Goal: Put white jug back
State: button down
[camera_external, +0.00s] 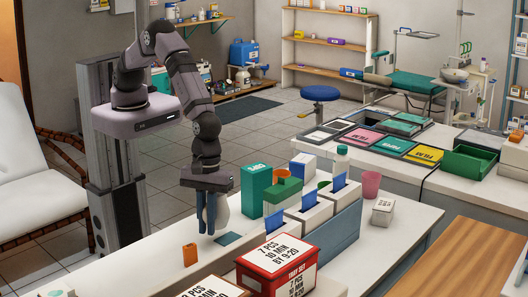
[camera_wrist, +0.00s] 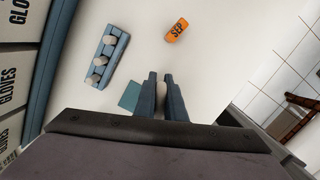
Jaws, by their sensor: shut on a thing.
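The white jug (camera_external: 222,208) shows in the external view as a rounded white body, partly behind my fingers. My gripper (camera_external: 206,230) points down over the white counter and is shut on the jug. In the wrist view my gripper's two blue-grey fingers (camera_wrist: 160,76) stand on either side of a pale part of the jug (camera_wrist: 160,104); the rest of it is hidden there. A flat teal square (camera_external: 228,239) lies on the counter beside the jug, and it also shows in the wrist view (camera_wrist: 130,96). I cannot tell whether the jug touches the counter.
An orange box (camera_external: 190,254) stands near the counter's left edge. A blue tray (camera_wrist: 99,77) with pale rolls lies beyond the teal square. A green carton (camera_external: 255,190), glove boxes (camera_external: 309,214) and a red-topped box (camera_external: 278,250) crowd the right side.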

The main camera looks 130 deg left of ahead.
jog(key=shift+f+p, duration=0.65)
jog(key=shift+f, duration=1.3)
jog(key=shift+f, duration=0.15)
jog(key=c, duration=1.8)
grip_release()
